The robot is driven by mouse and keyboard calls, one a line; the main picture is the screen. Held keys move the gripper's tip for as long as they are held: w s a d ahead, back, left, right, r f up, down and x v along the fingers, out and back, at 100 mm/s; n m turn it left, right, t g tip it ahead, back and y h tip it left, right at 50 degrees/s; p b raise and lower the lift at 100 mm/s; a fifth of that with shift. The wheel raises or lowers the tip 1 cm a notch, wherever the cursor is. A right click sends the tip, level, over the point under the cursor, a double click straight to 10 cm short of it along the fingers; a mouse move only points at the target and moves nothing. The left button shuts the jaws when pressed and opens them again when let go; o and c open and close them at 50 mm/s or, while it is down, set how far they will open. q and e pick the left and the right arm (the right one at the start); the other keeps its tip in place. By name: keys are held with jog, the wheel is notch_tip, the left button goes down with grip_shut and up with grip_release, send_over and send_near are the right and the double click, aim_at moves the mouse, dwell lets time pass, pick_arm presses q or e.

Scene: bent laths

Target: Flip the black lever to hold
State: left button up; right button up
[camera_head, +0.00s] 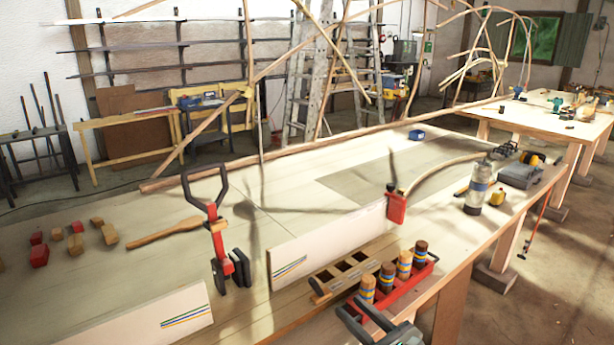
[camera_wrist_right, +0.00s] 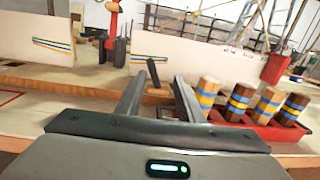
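A red clamp (camera_head: 218,240) with a looped black handle (camera_head: 206,190) stands upright at the left end of a white striped board; its red body also shows in the right wrist view (camera_wrist_right: 113,18). A second red fixture (camera_head: 397,208), with a thin dark upright piece, is at the board's right end. In the right wrist view a short, tilted black lever-like piece (camera_wrist_right: 153,73) shows beyond and between my fingers, not touching them as far as I can tell. My right gripper (camera_head: 361,305) is open and empty, in front of the rack; its fingers (camera_wrist_right: 158,92) are apart. My left gripper is not in view.
A red tray (camera_head: 425,271) with several striped wooden cylinders sits beside my right gripper. A slotted wooden rack (camera_head: 347,275) lies before the white board (camera_head: 325,243). Red and wooden blocks (camera_head: 108,234) lie at left.

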jog(key=s+d+f+m+g+h, duration=0.1)
jog(key=s+d+f+m+h, duration=0.3)
jog(key=m, duration=0.5)
jog(key=s+d+f+m+g+h, duration=0.1)
jog(key=s+f+m+h, duration=0.3)
jog(key=m, duration=0.6)
jog(key=s+d+f+m+g+h, duration=0.1)
jog(key=s+d+f+m+h, duration=0.15)
jog(key=s+m, duration=0.5)
jog(key=s+d+f+m+g, duration=0.1)
jog(key=s+f+m+g, duration=0.5)
jog(key=s, duration=0.6)
jog(key=s+d+f+m+g, duration=0.1)
jog(key=s+f+m+g, duration=0.15)
jog(key=s+m, duration=0.8)
notch_tip(320, 180, down, 29)
jog(key=s+n+g+b, duration=0.1)
jog(key=s+n+g, duration=0.1)
jog(key=s, duration=0.1)
jog(key=s+d+f+b, duration=0.1)
jog(key=s+d+f, duration=0.2)
jog(key=s+f, duration=1.4)
notch_tip(320, 180, down, 2)
jog(key=shift+s+d+g+b, duration=0.15)
jog(key=shift+s+g+b, duration=0.2)
jog(key=shift+g+b, duration=0.1)
